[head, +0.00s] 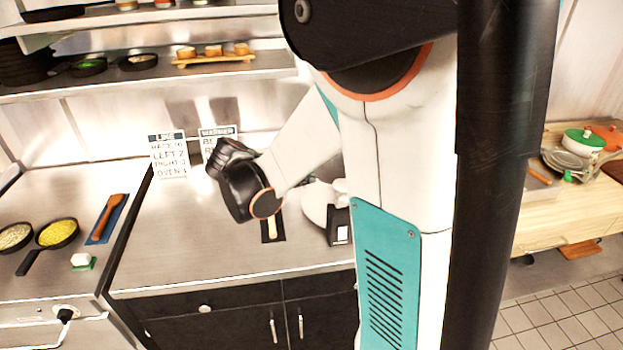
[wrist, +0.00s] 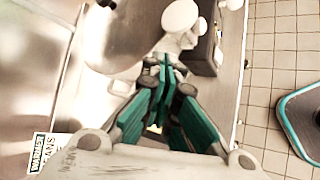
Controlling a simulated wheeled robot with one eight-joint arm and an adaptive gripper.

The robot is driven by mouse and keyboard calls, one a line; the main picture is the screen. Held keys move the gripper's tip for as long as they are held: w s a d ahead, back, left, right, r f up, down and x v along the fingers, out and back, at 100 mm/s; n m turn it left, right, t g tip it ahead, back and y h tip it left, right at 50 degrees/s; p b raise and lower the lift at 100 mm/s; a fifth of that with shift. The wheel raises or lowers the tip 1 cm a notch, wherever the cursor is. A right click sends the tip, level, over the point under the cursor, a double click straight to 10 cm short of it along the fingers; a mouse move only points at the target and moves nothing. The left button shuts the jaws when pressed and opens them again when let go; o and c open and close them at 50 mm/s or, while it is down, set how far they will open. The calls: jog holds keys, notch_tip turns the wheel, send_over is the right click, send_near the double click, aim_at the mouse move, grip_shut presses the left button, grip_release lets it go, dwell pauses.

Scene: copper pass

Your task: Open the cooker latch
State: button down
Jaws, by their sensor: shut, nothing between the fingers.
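A white rounded appliance with a dark front panel, which looks like the cooker (head: 316,204), stands on the steel counter in the head view, its right side hidden behind my arm. I cannot tell which part is the latch. My gripper (wrist: 164,66) is shut and empty, its teal fingers pointing at these white parts. Contact is unclear. The fingertips do not show in the head view.
Two small signs (head: 169,155) stand at the counter's back. Pans (head: 57,233) sit further left. A shelf (head: 150,85) runs above. The counter's front (head: 210,278) is clear.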

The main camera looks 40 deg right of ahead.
aim_at(329, 185)
jog(key=b+x, duration=0.1)
jog(key=x, duration=0.9)
jog(key=shift+f+b, duration=0.1)
jog(key=shift+b, duration=0.3)
jog(key=shift+a, duration=0.1)
